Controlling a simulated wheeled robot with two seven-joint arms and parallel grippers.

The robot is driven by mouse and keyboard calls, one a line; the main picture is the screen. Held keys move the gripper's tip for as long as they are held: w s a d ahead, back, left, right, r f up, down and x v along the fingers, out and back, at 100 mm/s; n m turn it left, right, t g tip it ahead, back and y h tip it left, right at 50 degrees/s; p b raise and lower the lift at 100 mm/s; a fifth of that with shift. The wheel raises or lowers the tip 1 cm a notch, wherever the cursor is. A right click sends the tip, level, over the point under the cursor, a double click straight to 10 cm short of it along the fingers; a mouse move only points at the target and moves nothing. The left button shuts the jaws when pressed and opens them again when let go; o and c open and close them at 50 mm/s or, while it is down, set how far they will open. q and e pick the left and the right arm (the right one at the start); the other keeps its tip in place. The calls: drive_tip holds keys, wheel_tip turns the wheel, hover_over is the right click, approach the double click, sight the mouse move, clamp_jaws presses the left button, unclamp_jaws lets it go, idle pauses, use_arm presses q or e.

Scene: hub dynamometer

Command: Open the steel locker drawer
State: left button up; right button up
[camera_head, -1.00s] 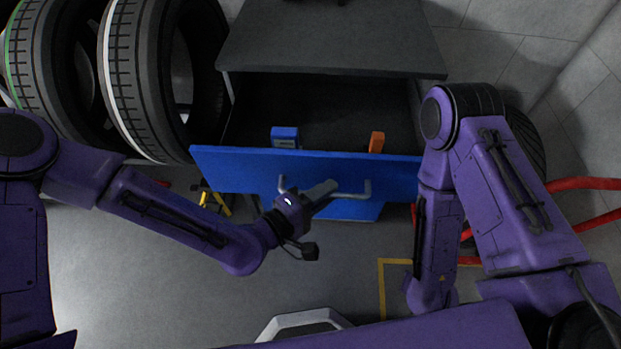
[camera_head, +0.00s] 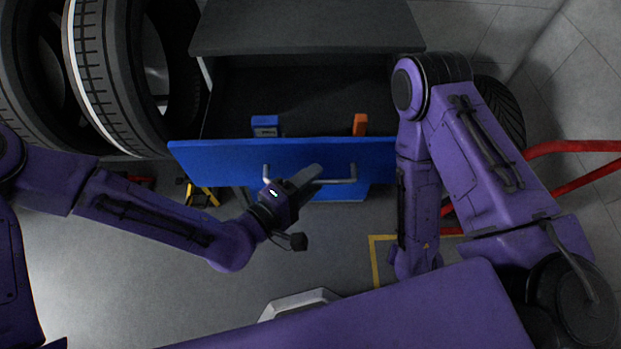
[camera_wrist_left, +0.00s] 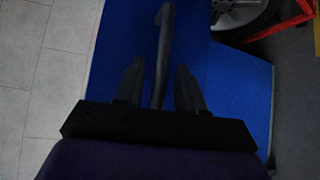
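The steel locker drawer stands pulled out of its dark grey cabinet, its blue front panel (camera_head: 215,158) well clear of the cabinet's front edge. A grey bar handle (camera_head: 340,181) runs across the panel. My left gripper (camera_head: 312,172) is at the left part of this handle. In the left wrist view, the handle (camera_wrist_left: 166,40) runs between the two dark fingers (camera_wrist_left: 159,85). The fingers are apart, with a narrow gap visible on each side of the bar. My right gripper is not visible; only my right arm shows, in front of the drawer's right end.
Inside the drawer are a blue item (camera_head: 265,126) and an orange item (camera_head: 360,124). Large tyres (camera_head: 115,85) stand left of the cabinet (camera_head: 310,27). Red tubing (camera_head: 575,147) lies at the right. Grey floor (camera_head: 330,245) is open in front of the drawer.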

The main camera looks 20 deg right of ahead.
use_arm(q)
drive_tip(key=p+v, duration=0.3)
drive_tip(key=v, duration=0.7)
drive_tip(key=shift+a, duration=0.15)
drive_tip(key=s+a+f+g+y, duration=0.2)
drive_tip(key=a+f+y, duration=0.85)
drive_tip(key=f, duration=0.55)
drive_tip(key=s+a+f+g+y, duration=0.1)
drive_tip(key=s+a+f+y, duration=0.1)
drive_tip(key=a, duration=0.7)
drive_tip(key=s+a+f+m+g+y, duration=0.1)
drive_tip(key=s+a+y, duration=0.4)
drive_tip(key=a, duration=0.5)
wheel_tip(320, 180, down, 2)
drive_tip(key=shift+s+a+f+g, duration=0.15)
drive_tip(key=shift+s+g, duration=0.35)
drive_tip(key=shift+g, duration=0.1)
